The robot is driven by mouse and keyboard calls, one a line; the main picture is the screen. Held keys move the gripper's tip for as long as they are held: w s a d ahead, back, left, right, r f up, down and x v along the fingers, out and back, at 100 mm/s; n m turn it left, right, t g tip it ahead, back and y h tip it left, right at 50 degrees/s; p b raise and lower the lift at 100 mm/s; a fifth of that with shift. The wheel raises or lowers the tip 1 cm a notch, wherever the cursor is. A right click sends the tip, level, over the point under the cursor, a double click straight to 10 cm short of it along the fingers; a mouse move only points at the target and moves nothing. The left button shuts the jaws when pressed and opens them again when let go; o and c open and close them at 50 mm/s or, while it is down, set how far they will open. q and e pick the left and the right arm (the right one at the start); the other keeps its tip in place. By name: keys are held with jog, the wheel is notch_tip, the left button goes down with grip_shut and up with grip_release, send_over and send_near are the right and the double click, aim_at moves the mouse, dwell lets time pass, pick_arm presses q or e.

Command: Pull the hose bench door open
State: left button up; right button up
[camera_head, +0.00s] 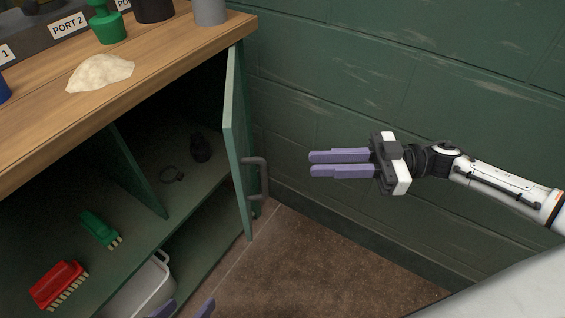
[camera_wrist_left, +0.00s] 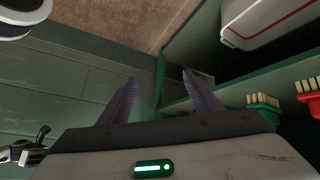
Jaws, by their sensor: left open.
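The green bench door (camera_head: 237,140) stands swung out at the right end of the bench, near the wall, with the cupboard open beside it. Its dark grey handle (camera_head: 257,180) is on the side facing right. My left gripper (camera_head: 185,309) shows only as two purple fingertips at the bottom edge, apart and empty, in front of the cupboard and left of the door. Its spread fingers also show in the left wrist view (camera_wrist_left: 165,95). My right gripper (camera_head: 310,164) is empty, right of the handle and apart from it; its fingers lie close together.
On the shelf are a red brush (camera_head: 58,284) and a green brush (camera_head: 99,229). A pale bin (camera_head: 143,287) sits below. The green wall (camera_head: 380,90) bounds the floor.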

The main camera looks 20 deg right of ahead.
jog(key=b+x, duration=0.1)
jog(key=x, duration=0.7)
jog(key=shift+a, duration=0.3)
grip_shut()
dwell(0.9)
grip_release()
jog(key=p+v, duration=0.1)
jog(key=v, duration=0.9)
jog(key=shift+d, duration=0.2)
